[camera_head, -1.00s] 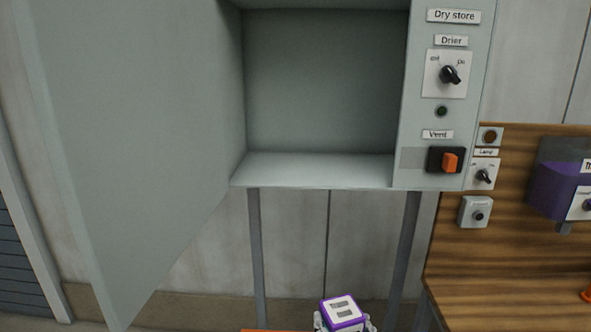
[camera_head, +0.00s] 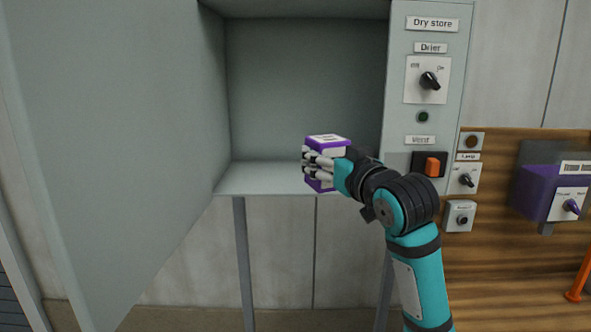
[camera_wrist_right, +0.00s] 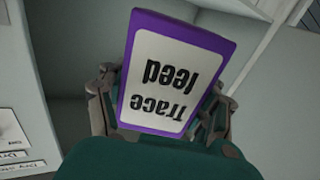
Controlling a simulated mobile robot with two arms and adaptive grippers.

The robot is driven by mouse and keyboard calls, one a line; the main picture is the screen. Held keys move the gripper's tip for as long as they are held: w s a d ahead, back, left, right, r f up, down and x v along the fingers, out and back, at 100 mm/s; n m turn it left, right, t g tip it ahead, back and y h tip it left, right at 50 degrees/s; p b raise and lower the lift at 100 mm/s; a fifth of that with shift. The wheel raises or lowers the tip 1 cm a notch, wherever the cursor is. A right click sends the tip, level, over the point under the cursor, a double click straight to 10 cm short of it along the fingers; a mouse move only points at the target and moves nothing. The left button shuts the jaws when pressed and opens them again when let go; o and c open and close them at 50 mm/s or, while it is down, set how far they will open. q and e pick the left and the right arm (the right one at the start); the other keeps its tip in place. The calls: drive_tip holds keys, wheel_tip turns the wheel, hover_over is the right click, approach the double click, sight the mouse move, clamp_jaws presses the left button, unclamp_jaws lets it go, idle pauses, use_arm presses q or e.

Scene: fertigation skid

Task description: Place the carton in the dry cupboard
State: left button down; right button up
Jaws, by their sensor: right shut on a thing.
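The carton (camera_head: 327,141) is purple with white labels. In the right wrist view the carton (camera_wrist_right: 170,75) shows a label reading "Trace feed", upside down. My right gripper (camera_head: 318,165) is shut on the carton, with fingers on both sides of it. It holds the carton upright at the front opening of the dry cupboard (camera_head: 260,178), near the level of its floor. Whether the carton is past the front edge I cannot tell. The cupboard is open and its visible inside is empty. My left gripper is not in view.
The cupboard door (camera_head: 110,140) stands open at the left. The control panel (camera_head: 428,110) with a drier knob, a vent switch (camera_head: 432,166) and labels borders the opening on the right. A wooden board (camera_head: 500,240) with a purple box (camera_head: 538,193) is further right.

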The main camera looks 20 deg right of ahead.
drive_tip(key=w+p, duration=0.1)
drive_tip(key=w, duration=0.3)
drive_tip(key=w+a+f+p, duration=0.1)
drive_tip(key=w, duration=0.4)
drive_tip(key=w+a+p, duration=0.1)
drive_tip(key=w+p, duration=0.1)
drive_tip(key=w, duration=0.3)
drive_tip(key=shift+w+f, duration=0.15)
drive_tip(key=shift+w, duration=0.1)
drive_tip(key=shift+w+f, duration=0.15)
drive_tip(key=shift+f, duration=0.1)
wheel_tip(320, 180, down, 2)
drive_tip(key=shift+f+p, duration=0.1)
drive_tip(key=shift+p, duration=0.5)
drive_tip(key=shift+f, duration=0.45)
drive_tip(key=shift+f, duration=0.1)
drive_tip(key=o, duration=1.6)
drive_tip(key=shift+c, duration=0.2)
